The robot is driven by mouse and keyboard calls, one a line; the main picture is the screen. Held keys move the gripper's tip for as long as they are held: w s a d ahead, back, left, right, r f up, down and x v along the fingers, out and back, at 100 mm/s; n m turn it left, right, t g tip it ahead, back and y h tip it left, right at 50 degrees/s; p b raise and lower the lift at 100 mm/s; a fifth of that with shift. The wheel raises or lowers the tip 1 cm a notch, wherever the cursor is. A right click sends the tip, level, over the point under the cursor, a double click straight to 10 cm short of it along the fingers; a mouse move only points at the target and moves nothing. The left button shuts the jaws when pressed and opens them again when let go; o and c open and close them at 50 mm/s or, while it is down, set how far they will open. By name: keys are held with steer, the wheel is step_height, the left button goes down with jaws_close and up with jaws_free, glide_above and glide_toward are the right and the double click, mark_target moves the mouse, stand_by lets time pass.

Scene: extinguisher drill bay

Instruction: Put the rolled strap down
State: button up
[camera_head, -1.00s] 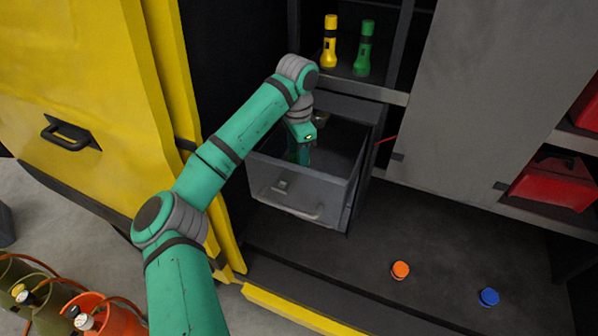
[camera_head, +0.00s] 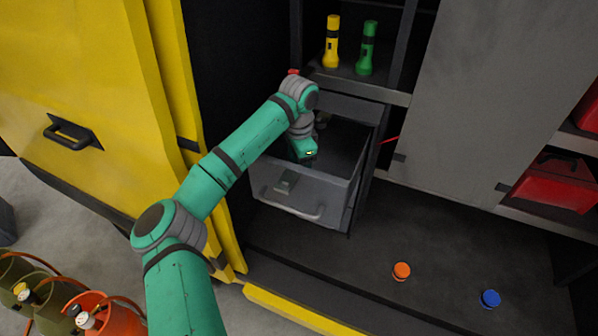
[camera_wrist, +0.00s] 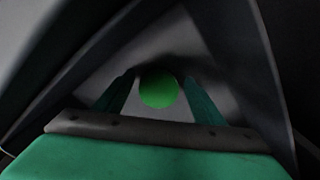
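In the wrist view a green round disc (camera_wrist: 158,91), which looks like the end of the rolled strap, lies centred between the two dark green fingers of my gripper (camera_wrist: 160,82). A narrow strip of grey shows on each side of the disc, so the fingers look parted around it. Whether it rests on the drawer floor is not clear. In the head view my gripper (camera_head: 303,150) reaches down into the open grey drawer (camera_head: 272,186). Its fingertips and the strap are hidden there behind the drawer front.
A yellow flashlight (camera_head: 332,42) and a green flashlight (camera_head: 367,48) stand on the shelf above the drawer. An orange cap (camera_head: 401,271) and a blue cap (camera_head: 490,299) lie on the dark floor panel. Drawer walls surround my gripper closely.

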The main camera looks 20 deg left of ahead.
steer(key=shift+d, duration=0.1)
step_height(320, 180, up, 12)
steer(key=shift+r, duration=0.15)
stand_by(0.5)
stand_by(0.3)
